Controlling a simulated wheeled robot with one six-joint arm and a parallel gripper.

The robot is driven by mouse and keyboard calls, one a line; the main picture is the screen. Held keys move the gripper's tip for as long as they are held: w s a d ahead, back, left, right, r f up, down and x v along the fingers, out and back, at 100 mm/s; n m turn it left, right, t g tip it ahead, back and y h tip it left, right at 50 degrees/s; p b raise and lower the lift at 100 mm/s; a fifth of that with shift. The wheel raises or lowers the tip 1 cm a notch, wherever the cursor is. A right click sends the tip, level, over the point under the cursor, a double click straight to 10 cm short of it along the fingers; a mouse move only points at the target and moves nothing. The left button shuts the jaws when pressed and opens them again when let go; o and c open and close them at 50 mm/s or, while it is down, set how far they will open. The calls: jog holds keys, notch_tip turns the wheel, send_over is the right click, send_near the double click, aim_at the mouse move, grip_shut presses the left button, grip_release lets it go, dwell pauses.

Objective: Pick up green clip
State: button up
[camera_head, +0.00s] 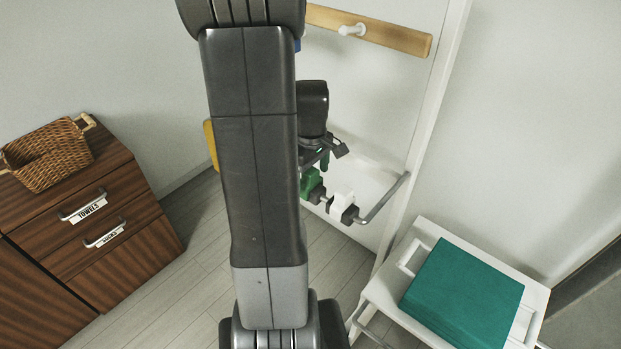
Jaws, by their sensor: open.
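A green clip (311,184) sits on a grey metal bar in front of the white panel, partly hidden behind my arm. A white clip (343,201) with a dark lower part is beside it to the right on the same bar. My gripper (326,156) is open, just above the green clip in the picture. A small green piece shows between its fingers; I cannot tell whether it belongs to the clip. I cannot tell whether the fingers touch anything.
A white stand (378,291) bears a teal block (465,293) at the lower right. A wicker basket (48,160) sits on a brown drawer cabinet (125,235) at left. A wooden peg rail (395,36) is above. Yellow and blue bits show behind my arm.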

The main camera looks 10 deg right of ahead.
jog(key=shift+f, duration=1.4)
jog(key=c, duration=1.2)
jog(key=shift+r+b, duration=0.4)
jog(key=shift+r, duration=4.65)
